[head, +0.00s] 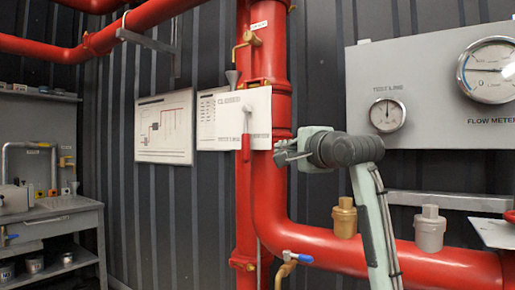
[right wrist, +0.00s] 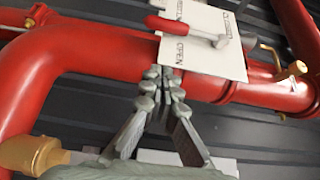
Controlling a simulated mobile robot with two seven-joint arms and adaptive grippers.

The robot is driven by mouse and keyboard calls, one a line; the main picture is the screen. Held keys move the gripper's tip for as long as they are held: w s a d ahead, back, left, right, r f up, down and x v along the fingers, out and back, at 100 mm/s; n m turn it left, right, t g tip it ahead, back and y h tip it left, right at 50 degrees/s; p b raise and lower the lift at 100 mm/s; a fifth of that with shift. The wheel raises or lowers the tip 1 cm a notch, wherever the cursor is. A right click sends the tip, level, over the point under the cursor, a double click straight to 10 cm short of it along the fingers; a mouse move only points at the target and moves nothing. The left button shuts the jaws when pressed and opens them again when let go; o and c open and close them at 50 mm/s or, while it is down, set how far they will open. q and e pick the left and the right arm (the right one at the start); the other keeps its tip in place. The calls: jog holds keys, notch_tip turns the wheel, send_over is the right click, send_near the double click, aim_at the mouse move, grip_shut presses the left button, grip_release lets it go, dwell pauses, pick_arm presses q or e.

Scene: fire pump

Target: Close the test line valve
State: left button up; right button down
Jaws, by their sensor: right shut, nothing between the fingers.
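The test line valve has a white label plate (head: 261,101) on the red vertical pipe, with a red-gripped lever (head: 246,147) hanging straight down from its pivot. In the right wrist view the lever (right wrist: 178,27) lies across the plate (right wrist: 222,62), its red end past the edge that reads OPEN. My right gripper (head: 282,153) is just right of the lever in the head view. In the right wrist view its fingertips (right wrist: 165,74) are together and empty, near the plate's edge and apart from the lever. My left gripper is not in view.
A grey panel (head: 430,60) with a test line gauge (head: 387,115) and a flow meter (head: 488,70) is at the right. The large red pipe (head: 330,250) bends rightward below, with brass fittings. A blue-handled valve (head: 297,257) sits low. A workbench (head: 50,212) stands at the left.

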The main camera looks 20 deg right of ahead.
aim_at(246, 135)
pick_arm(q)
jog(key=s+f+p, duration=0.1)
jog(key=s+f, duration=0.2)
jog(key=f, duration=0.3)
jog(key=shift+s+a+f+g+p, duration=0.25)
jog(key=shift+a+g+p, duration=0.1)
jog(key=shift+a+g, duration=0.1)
pick_arm(e)
jog(key=w+a, duration=0.3)
jog(key=w, duration=0.6)
jog(key=shift+a, duration=0.25)
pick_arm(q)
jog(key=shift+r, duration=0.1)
pick_arm(e)
jog(key=shift+f, duration=0.1)
